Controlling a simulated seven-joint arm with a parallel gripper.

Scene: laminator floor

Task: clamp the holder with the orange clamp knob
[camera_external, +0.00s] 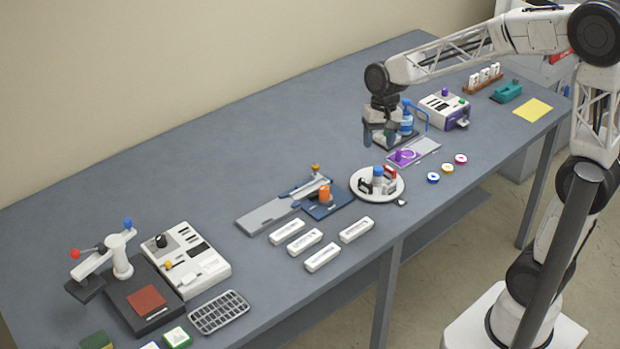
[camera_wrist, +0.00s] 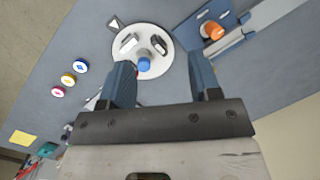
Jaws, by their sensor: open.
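The orange clamp knob (camera_external: 324,194) stands upright on a dark blue base plate (camera_external: 336,206) near the middle of the table. A grey slide or rail (camera_external: 268,214) runs left from that plate and seems to belong to the holder. In the wrist view the orange knob (camera_wrist: 213,31) is at the upper right, beyond the right finger, on its blue plate (camera_wrist: 196,18). My gripper (camera_external: 377,137) is open and empty, above the table, behind and to the right of the knob. Its two blue fingers (camera_wrist: 163,85) show apart in the wrist view, with nothing between the tips.
A round white plate (camera_external: 358,190) with a blue-topped knob (camera_external: 378,172) stands beside the holder. Several white bars (camera_external: 303,242) lie in front. A purple fixture (camera_external: 405,156) and coloured discs (camera_external: 447,168) are to the right. The table behind the holder is clear.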

